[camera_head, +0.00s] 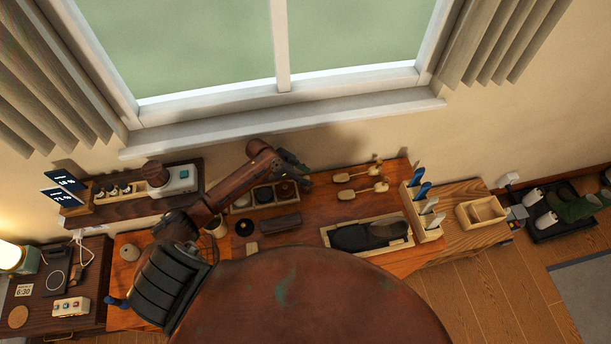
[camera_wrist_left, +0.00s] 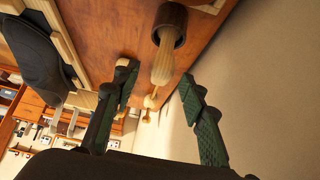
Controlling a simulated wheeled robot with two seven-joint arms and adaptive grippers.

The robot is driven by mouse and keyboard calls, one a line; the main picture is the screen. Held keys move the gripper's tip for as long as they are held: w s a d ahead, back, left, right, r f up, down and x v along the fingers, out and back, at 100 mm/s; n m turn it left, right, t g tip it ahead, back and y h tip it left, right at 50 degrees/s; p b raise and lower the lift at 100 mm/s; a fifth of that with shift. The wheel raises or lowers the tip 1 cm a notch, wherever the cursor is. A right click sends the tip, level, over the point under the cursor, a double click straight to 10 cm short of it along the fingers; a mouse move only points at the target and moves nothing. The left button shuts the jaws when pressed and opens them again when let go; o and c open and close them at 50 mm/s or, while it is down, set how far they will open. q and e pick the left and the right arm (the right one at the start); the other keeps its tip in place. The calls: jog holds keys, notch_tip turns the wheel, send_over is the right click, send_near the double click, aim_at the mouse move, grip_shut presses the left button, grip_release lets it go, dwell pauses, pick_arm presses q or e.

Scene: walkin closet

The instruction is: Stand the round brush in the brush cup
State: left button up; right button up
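In the left wrist view a dark brown cylindrical cup (camera_wrist_left: 171,22), which I take as the brush cup, stands on the wooden top beside the wall. A pale wooden handle with a rounded end, apparently that of the round brush (camera_wrist_left: 163,64), sticks out of its mouth. The bristles are hidden. My left gripper (camera_wrist_left: 158,80) is open, with a finger on each side of the handle's end and gaps showing. In the head view my left gripper (camera_head: 298,176) is near the wall, right of the tin tray, and hides the cup and brush. My right gripper is not in view.
The compartment tray (camera_head: 240,209) holds round tins. Wooden shoe trees (camera_head: 362,190) lie to the right. A dark shoe (camera_head: 365,236) lies in a tray in front of them. A rack (camera_head: 424,214) holds blue and white handled tools. The window wall bounds the back.

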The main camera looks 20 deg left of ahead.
pick_arm(q)
jog(key=v, duration=1.2)
dwell(0.7)
